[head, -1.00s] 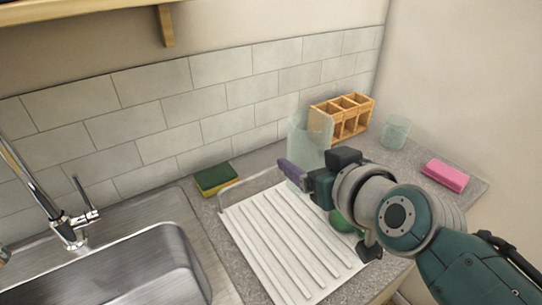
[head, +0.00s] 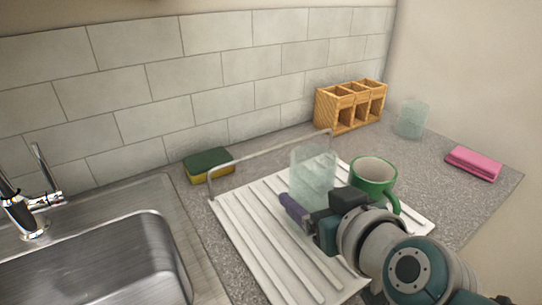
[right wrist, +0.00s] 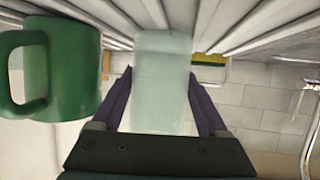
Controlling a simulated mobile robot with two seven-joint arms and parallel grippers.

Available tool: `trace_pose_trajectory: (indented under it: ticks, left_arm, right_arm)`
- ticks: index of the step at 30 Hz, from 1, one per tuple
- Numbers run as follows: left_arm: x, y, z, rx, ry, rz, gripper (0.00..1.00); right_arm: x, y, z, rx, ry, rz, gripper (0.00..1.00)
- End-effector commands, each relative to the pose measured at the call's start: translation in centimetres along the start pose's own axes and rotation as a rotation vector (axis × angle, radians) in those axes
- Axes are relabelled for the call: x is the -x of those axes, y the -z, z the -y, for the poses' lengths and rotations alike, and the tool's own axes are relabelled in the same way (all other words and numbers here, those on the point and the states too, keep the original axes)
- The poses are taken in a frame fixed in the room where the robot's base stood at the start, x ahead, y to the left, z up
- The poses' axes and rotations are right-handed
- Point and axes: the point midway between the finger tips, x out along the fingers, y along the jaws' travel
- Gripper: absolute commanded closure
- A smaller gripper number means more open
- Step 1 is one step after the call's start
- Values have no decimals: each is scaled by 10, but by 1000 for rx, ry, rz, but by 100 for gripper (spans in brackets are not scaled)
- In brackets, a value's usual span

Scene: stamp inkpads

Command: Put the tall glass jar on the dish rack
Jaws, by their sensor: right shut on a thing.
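The tall glass jar (head: 313,168) is clear, pale green and upright over the dish rack (head: 262,235), a white ribbed tray with a metal rail along its back. My right gripper (head: 302,207) is shut on the jar, its purple fingers on either side. In the right wrist view, upside down, the jar (right wrist: 162,85) stands between the fingers, its base close to the rack ribs (right wrist: 235,18). I cannot tell whether it touches them. My left gripper is not in view.
A green mug (head: 373,178) stands on the rack, right of the jar. A green-yellow sponge (head: 209,165) lies left, near the sink (head: 95,262). The rack's left part is clear.

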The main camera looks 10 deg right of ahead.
Motion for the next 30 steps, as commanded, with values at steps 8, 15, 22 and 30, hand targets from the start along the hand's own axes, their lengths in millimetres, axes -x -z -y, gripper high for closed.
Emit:
trace_pose_trajectory:
  ticks: [8,15,22,30]
  left_arm:
    - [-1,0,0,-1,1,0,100]
    - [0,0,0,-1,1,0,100]
    - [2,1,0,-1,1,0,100]
    - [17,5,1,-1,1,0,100]
  right_arm:
    - [-1,-2,0,-1,0,0,22]
    - [0,-1,0,-1,0,0,0]
    - [1,2,0,-1,0,-1,0]
    - [40,3,0,1,0,3,0]
